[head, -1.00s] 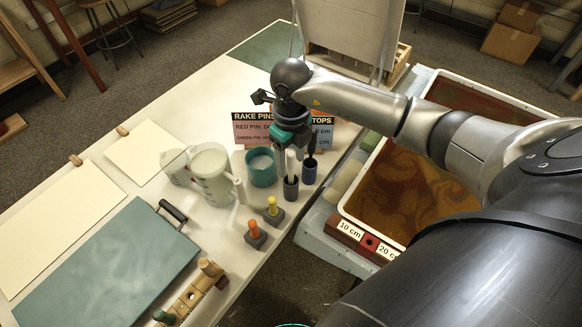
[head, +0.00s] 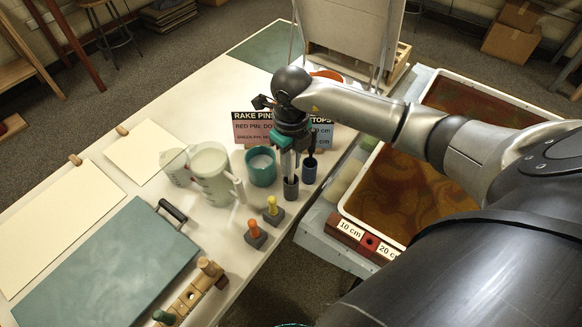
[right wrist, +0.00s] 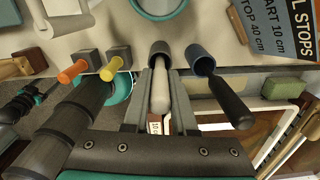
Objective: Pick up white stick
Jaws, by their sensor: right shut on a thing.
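The white stick (right wrist: 160,88) stands upright in the dark grey cup (right wrist: 159,50), seen in the right wrist view. The cup also shows in the head view (head: 291,188) near the table's right edge. My right gripper (head: 290,172) points down above this cup. Its two fingers are shut on the white stick, as the right wrist view shows (right wrist: 160,76). The stick's lower end is hidden inside the cup. In the head view the fingers cover most of the stick. My left gripper is not in the head view.
A blue cup (head: 309,173) with a dark-handled tool stands right beside the grey cup. A teal pot (head: 262,178), a clear jug (head: 210,186), yellow (head: 271,205) and orange (head: 252,229) pins are near. A sign (head: 243,134) stands behind. The marbling tray (head: 352,222) lies right.

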